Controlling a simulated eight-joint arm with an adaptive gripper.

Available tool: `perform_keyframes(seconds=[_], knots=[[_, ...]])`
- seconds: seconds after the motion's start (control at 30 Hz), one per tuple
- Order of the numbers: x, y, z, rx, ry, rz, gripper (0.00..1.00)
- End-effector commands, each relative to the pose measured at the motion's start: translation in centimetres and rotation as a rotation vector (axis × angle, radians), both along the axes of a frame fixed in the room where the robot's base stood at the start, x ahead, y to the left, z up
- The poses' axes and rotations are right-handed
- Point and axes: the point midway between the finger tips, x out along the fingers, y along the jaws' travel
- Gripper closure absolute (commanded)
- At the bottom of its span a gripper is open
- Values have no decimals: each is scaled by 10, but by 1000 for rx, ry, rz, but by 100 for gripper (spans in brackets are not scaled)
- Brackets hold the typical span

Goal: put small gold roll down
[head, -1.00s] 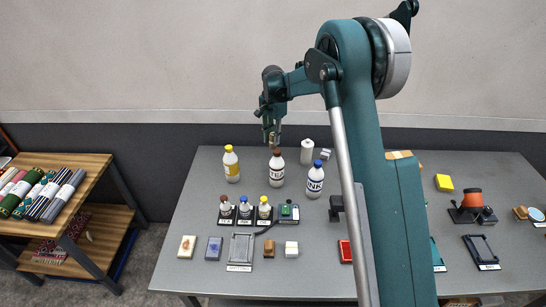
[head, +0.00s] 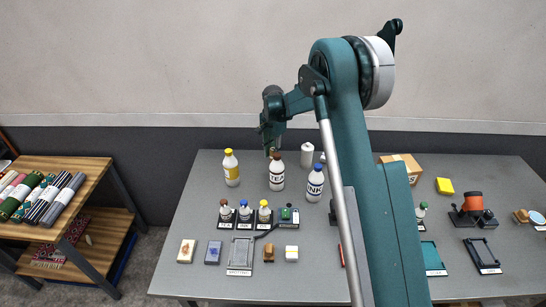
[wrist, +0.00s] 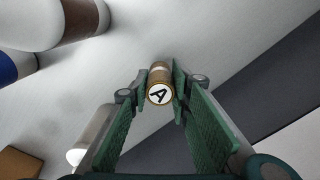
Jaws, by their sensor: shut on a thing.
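The small gold roll (wrist: 160,88) is a short brass-coloured cylinder with a black letter A on a white end disc. It shows between the green fingers in the wrist view. My gripper (wrist: 161,93) is shut on it. In the head view my gripper (head: 271,150) hangs above the back of the grey table, near the brown-capped white bottle (head: 277,174). The roll is too small to make out clearly there. The wrist view shows bare grey surface behind the roll, and I cannot judge its height above the table.
A yellow-capped bottle (head: 231,170), a blue-capped bottle (head: 315,184) and a plain white bottle (head: 307,154) stand close by. Small labelled bottles (head: 244,213) stand in front. A cardboard box (head: 402,166) is behind my arm. Bare table (head: 208,187) lies at the left.

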Motion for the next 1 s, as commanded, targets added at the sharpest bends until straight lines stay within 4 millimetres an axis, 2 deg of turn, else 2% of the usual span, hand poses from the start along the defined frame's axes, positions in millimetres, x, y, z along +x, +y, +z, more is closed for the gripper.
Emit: perform_keyframes(seconds=[0.2,0.67,0.7,0.8,1.0], knots=[[0,0,-20,0,0,0,91],[0,0,-24,0,0,0,91],[0,0,-25,0,0,0,78],[0,0,-24,0,0,0,65],[0,0,-24,0,0,0,64]])
